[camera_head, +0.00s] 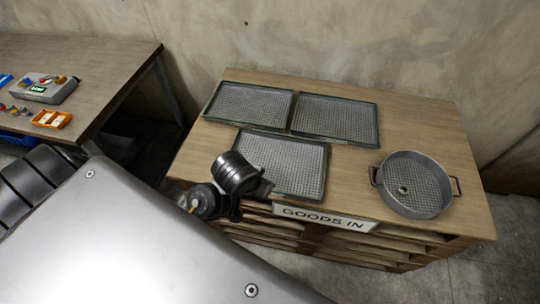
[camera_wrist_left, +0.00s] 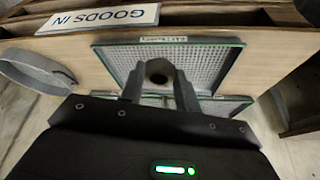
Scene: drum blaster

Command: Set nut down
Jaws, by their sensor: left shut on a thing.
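A dark nut (camera_wrist_left: 158,72) is held between the two fingers of my left gripper (camera_wrist_left: 158,84) in the left wrist view. The nut appears above a wire-mesh tray (camera_wrist_left: 115,58) with a small label on its rim. In the head view my left wrist is in front of the near mesh tray (camera_head: 300,170); its fingers and the held nut cannot be made out there. Another nut (camera_head: 402,189) lies in a round metal basket (camera_head: 418,207) at the right. My right gripper is not in view.
Two more mesh trays, a left one (camera_head: 250,104) and a right one (camera_head: 337,119), lie behind on the wooden bench (camera_head: 420,115). A GOODS IN sign (camera_head: 325,218) is on its front edge. A side table (camera_head: 90,60) at the left holds a grey box and orange bin.

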